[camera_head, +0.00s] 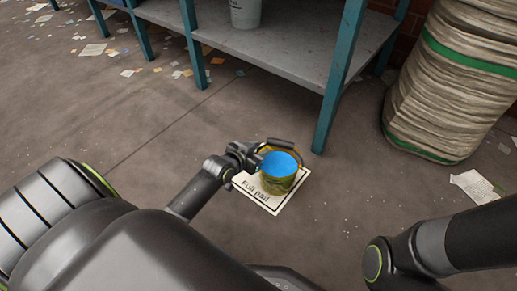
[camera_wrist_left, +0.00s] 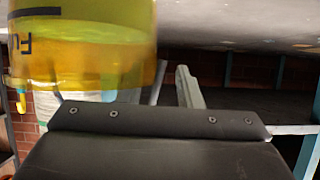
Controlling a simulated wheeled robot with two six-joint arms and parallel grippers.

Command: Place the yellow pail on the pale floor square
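The yellow pail (camera_head: 276,184) shows in the head view with a blue top surface and a dark raised handle (camera_head: 284,144). It appears upright on the pale floor square (camera_head: 262,200), which reads "Full pail"; a tiny gap beneath it cannot be ruled out. In the left wrist view the pail (camera_wrist_left: 110,45) fills the upper left, close and blurred. My left gripper (camera_head: 257,158) is at the pail's left side, by the handle. Its fingertips are partly hidden, so its grip on the handle is unclear. My right gripper is out of view; only its arm shows at lower right.
A metal shelf table with teal legs (camera_head: 338,85) stands just behind the pail, with a grey bucket (camera_head: 245,12) on its lower shelf. A tall stack of sacks (camera_head: 440,95) with green bands is at the right. Scattered papers (camera_head: 475,186) lie about; the floor left of the square is mostly clear.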

